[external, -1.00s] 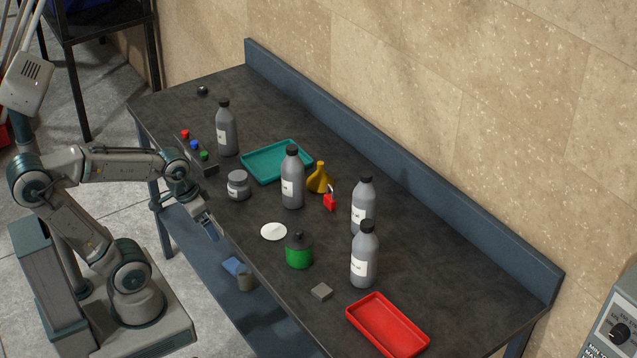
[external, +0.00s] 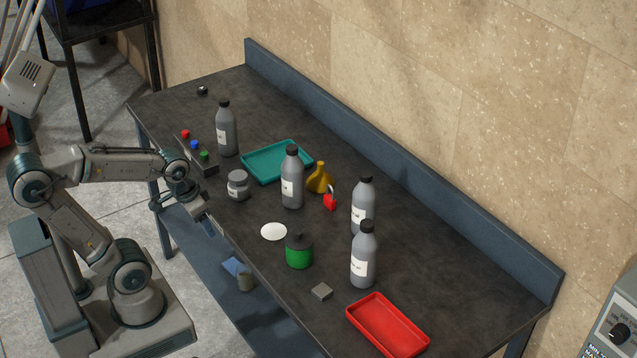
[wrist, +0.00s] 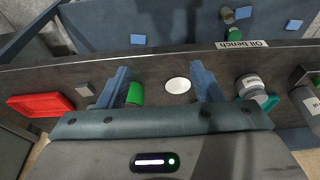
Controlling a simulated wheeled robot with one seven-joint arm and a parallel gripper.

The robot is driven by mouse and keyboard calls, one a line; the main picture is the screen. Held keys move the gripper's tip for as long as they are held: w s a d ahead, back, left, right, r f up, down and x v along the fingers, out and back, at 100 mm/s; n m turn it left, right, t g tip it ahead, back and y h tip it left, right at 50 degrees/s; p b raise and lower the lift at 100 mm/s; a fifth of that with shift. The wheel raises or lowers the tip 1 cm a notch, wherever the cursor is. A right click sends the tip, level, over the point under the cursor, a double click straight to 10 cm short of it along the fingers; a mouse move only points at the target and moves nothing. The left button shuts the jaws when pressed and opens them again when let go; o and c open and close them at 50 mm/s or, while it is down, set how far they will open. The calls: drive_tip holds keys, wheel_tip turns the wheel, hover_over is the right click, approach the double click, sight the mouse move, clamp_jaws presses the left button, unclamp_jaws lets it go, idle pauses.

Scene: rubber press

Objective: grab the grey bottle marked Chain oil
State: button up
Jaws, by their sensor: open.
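Several grey bottles with black caps and white labels stand upright on the bench in the external view: one at the back left (external: 227,133), one in the middle (external: 292,180), and two close together at the right, the rear one (external: 363,205) and the front one (external: 364,262). Their label words are too small to read, so I cannot tell which is Chain oil. My gripper (external: 209,226) is at the bench's front edge, apart from all bottles. In the wrist view my gripper (wrist: 160,68) is open and empty. A grey bottle (wrist: 306,104) shows partly at the right edge there.
A green can (external: 299,256), white disc (external: 273,232) and grey jar (external: 238,187) stand near the front edge. A teal tray (external: 303,146), yellow funnel-like container (external: 319,180) and red padlock (external: 330,202) lie around the middle bottle. A red tray (external: 420,344) is at right.

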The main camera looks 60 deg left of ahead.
wheel_tip(320, 180, up, 14)
drive_tip(key=f+m+h, duration=0.1)
drive_tip(key=m+h, duration=0.2)
drive_tip(key=m, duration=0.7)
hover_over(367, 223)
drive_tip(key=s+a, duration=0.3)
drive_tip(key=a, duration=0.1)
drive_tip(key=shift+n, duration=0.3)
drive_tip(key=p+x, duration=0.1)
drive_tip(key=x, duration=0.6)
drive_tip(key=shift+s+d+f, duration=0.1)
drive_tip(key=shift+d+p+x, duration=0.2)
drive_tip(key=shift+p+x, duration=0.2)
drive_tip(key=shift+x, duration=0.95)
drive_tip(key=shift+d+p+x, duration=0.15)
drive_tip(key=shift+p+x, duration=0.25)
drive_tip(key=shift+x, duration=0.95)
drive_tip(key=shift+c, duration=0.2)
clamp_jaws()
